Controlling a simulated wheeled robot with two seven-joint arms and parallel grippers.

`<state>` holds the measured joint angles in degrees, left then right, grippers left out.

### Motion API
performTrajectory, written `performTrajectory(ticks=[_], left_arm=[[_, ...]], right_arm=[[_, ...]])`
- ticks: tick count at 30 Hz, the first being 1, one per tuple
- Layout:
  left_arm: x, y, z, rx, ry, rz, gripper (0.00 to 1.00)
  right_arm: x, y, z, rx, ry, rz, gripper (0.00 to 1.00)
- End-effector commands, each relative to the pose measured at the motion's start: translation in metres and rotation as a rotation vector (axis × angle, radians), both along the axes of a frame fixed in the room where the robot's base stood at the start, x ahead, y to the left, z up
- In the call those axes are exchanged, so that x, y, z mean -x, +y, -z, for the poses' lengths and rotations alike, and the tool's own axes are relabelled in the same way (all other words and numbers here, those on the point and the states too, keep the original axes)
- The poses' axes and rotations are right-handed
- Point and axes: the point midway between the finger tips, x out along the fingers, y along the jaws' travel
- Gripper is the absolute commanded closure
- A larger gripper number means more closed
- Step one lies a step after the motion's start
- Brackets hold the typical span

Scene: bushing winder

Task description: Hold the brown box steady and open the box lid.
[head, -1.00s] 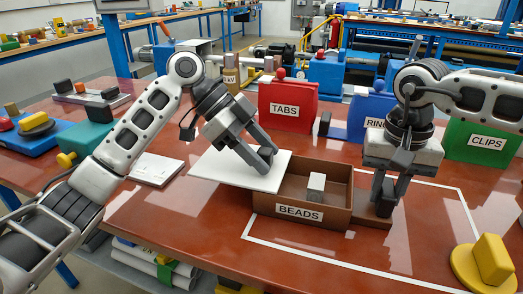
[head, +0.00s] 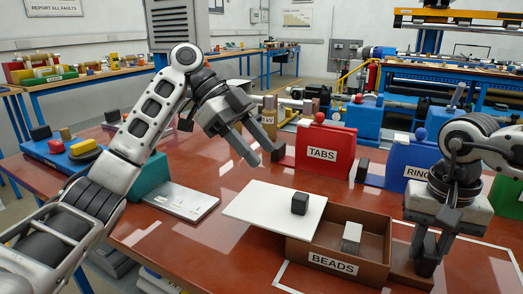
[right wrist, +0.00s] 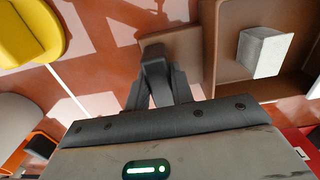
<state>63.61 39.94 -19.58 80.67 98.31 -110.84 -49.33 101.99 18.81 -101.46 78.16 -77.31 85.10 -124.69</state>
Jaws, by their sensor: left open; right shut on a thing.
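The brown box (head: 335,264), labelled BEADS, sits on the red table with its right part uncovered. Its flat white lid (head: 262,212) has a dark knob (head: 300,203). The lid covers the left end of the box and sticks out past it to the left. A pale block (head: 351,232) lies inside the box and shows in the right wrist view (right wrist: 263,52). My left gripper (head: 266,158) is open and empty, above and left of the knob, apart from it. My right gripper (head: 427,264) is shut on the brown tab (right wrist: 178,48) at the box's right end.
Behind the box stand the red TABS bin (head: 322,148) and the blue RINGS bin (head: 400,165). A flat grey-white plate (head: 180,200) and a blue tray (head: 65,155) lie at left. In the right wrist view, a yellow object (right wrist: 30,30) is at upper left.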

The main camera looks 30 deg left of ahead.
Motion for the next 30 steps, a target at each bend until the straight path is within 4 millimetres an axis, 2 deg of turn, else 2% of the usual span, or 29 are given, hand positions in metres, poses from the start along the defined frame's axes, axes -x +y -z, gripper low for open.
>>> performTrajectory(ticks=[5,6,8,16,20,23,30], left_arm=[[0.0,0.0,0.0,0.0,0.0,0.0,0.53],[0.0,0.0,0.0,0.0,0.0,0.0,0.53],[0.0,0.0,0.0,0.0,0.0,0.0,0.53],[0.0,0.0,0.0,0.0,0.001,-0.001,0.53],[0.0,0.0,0.001,0.0,0.001,-0.001,0.53],[0.0,0.0,0.0,0.0,0.001,-0.001,0.53],[0.0,0.0,0.001,0.0,0.001,-0.001,0.53]], right_arm=[[0.0,0.0,0.0,-0.001,0.0,-0.001,1.0],[0.0,0.0,0.0,-0.001,0.0,-0.001,0.68],[0.0,0.0,0.0,-0.001,0.0,0.0,0.52],[0.0,0.0,-0.001,-0.001,0.0,0.0,0.51],[-0.001,0.0,-0.009,-0.002,-0.003,0.001,0.51],[-0.001,0.0,-0.024,-0.003,-0.004,0.001,0.51],[0.0,0.0,-0.076,-0.002,-0.003,0.001,0.51]])
